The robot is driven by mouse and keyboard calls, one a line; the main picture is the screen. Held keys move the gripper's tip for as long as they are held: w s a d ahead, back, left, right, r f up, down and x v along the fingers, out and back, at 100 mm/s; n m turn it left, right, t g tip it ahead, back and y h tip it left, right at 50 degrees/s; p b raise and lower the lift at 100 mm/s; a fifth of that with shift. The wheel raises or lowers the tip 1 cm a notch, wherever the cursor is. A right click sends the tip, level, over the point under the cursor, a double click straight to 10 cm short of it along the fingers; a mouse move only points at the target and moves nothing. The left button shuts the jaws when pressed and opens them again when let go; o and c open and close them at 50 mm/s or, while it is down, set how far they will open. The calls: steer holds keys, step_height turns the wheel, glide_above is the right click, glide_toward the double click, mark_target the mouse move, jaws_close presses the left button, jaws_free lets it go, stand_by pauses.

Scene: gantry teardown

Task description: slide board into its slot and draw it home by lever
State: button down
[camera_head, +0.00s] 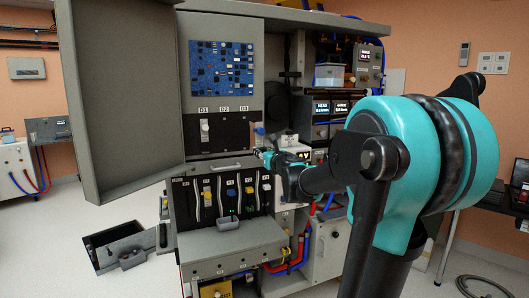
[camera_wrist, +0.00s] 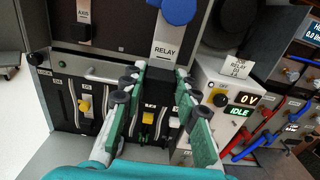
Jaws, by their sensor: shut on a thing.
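My gripper (camera_wrist: 162,76) is shut on a small dark block (camera_wrist: 168,79), just below a white plate marked RELAY (camera_wrist: 165,50) with a blue knob (camera_wrist: 178,10). In the head view my gripper (camera_head: 262,153) is at the cabinet front, below the D1–D3 panel. The fingers hide most of the block, and I cannot tell whether it is part of a board. Below is a row of slots with levers, including a yellow one (camera_wrist: 84,105) and another yellow one (camera_wrist: 148,118). The head view also shows the lever row (camera_head: 220,195).
A white supply box (camera_wrist: 225,105) reading 0 V and IDLE stands right of my gripper. Red and blue hoses lie beyond it. The open cabinet door (camera_head: 120,100) is at the left. A grey ledge (camera_head: 230,240) juts out below the lever row.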

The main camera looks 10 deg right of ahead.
steer(key=shift+w, duration=0.1)
steer(key=shift+x, duration=3.6)
steer(key=shift+x, duration=2.25)
steer(key=shift+w, duration=0.1)
steer(key=shift+x, duration=1.1)
steer(key=shift+x, duration=1.45)
steer(key=c, duration=1.1)
jaws_free()
